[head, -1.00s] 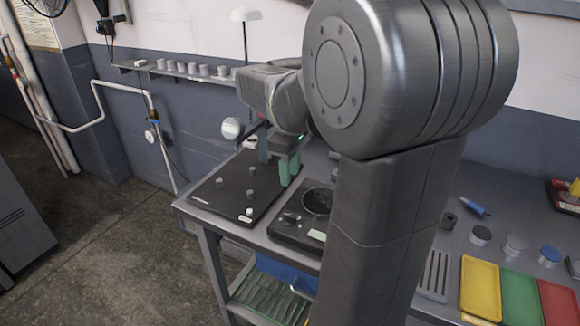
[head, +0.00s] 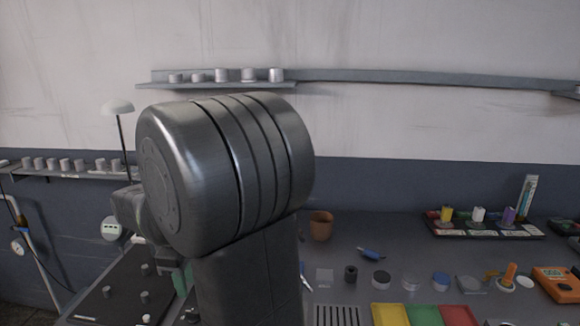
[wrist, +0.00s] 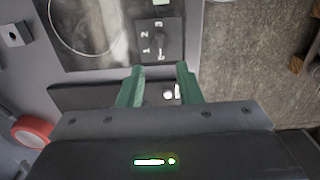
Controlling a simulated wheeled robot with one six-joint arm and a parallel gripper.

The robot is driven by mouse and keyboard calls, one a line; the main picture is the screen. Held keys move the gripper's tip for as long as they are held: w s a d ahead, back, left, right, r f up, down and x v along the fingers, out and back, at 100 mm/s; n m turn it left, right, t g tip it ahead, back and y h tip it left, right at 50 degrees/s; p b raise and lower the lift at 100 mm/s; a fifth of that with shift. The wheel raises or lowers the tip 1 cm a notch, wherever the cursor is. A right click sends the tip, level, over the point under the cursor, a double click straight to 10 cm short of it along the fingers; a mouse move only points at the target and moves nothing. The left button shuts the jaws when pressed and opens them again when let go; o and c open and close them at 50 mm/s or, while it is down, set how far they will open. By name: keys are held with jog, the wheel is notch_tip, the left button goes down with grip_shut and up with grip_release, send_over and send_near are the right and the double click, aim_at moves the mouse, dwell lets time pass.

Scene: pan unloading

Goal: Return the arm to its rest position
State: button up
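My gripper (wrist: 160,76) shows two green fingers spread apart in the wrist view, with nothing held between them. A small white piece shows beyond the gap, on a dark surface below. In the head view my arm fills the left-centre, and only a bit of green finger shows beside it, low down. A black board (head: 118,292) with several small grey cylinders lies to the left of it. In the wrist view a dark device with a thin round outline and a panel (wrist: 158,40) marked 1, 2, 3 lies past the fingertips. My arm hides most of that device in the head view.
A red tape ring (wrist: 32,132) lies at the wrist view's left; floor shows at its right. The bench holds a brown cup (head: 321,226), a blue-tipped tool (head: 370,254), several small pots, and yellow, green and red trays (head: 425,315). A wall shelf (head: 215,85) stands behind my arm.

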notch_tip(320, 180, down, 9)
jog(key=shift+r, duration=0.1)
dwell(0.5)
